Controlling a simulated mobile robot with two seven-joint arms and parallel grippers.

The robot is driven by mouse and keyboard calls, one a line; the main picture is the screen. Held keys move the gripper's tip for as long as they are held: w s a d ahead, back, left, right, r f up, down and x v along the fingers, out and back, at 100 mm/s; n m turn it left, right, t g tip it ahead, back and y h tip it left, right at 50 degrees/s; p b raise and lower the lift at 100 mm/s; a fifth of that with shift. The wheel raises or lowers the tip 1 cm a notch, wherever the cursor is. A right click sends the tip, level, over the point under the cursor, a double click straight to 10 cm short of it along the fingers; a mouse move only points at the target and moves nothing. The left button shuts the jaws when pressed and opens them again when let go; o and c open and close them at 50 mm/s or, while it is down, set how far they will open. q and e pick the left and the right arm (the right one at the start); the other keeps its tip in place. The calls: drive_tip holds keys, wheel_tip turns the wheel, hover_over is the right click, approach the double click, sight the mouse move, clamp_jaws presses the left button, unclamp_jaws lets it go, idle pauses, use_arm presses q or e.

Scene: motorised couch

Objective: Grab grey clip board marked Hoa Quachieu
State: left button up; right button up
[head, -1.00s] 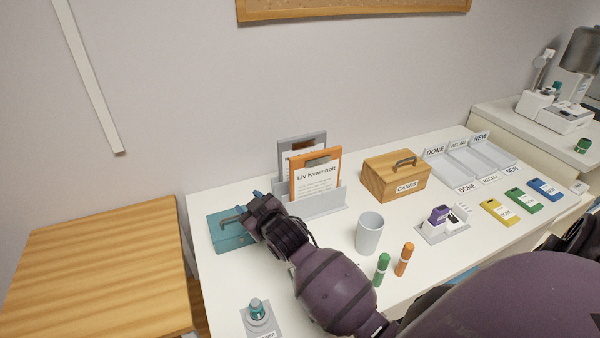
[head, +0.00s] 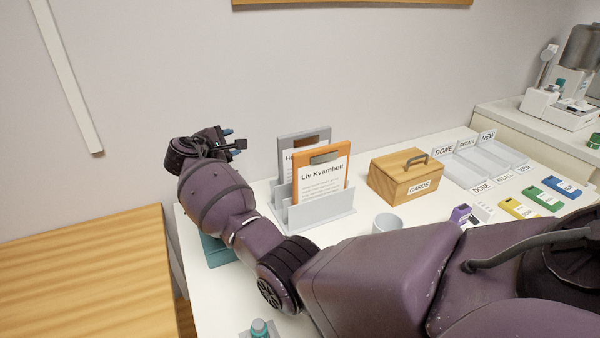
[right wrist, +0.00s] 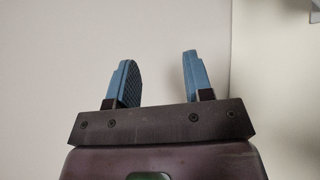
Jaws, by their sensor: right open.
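The grey clipboard (head: 287,147) stands upright in the light grey rack (head: 318,213), behind an orange clipboard (head: 319,173) that reads Liv Kvarnholt. Most of the grey board's sheet and name is hidden by the orange one. My right gripper (head: 236,139) is raised to the left of the clipboards, near the wall, apart from them. In the right wrist view its two blue fingers (right wrist: 158,80) are spread with nothing between them. My left gripper is not in view.
My right arm crosses over a teal box (head: 216,252). A wooden card box (head: 405,175) stands right of the rack, with a grey cup (head: 387,223) in front. Labelled trays (head: 480,160) are further right. A wooden surface (head: 85,280) lies left.

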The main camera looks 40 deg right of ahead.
drive_tip(key=s+d+f+n+g+h, duration=0.1)
drive_tip(key=s+n+g+h, duration=0.15)
drive_tip(key=g, duration=0.25)
drive_tip(key=n+g+h, duration=0.2)
drive_tip(key=g, duration=0.3)
approach(289, 146)
drive_tip(key=shift+s+d+f, duration=0.1)
drive_tip(key=shift+s+d, duration=0.1)
drive_tip(key=shift+d, duration=1.55)
drive_tip(key=shift+s+d, duration=0.2)
drive_tip(key=shift+d, duration=1.55)
drive_tip(key=shift+s+d+f, duration=0.1)
drive_tip(key=shift+s+d, duration=0.15)
drive_tip(key=shift+d, duration=1.5)
clamp_jaws()
drive_tip(key=shift+r, duration=0.1)
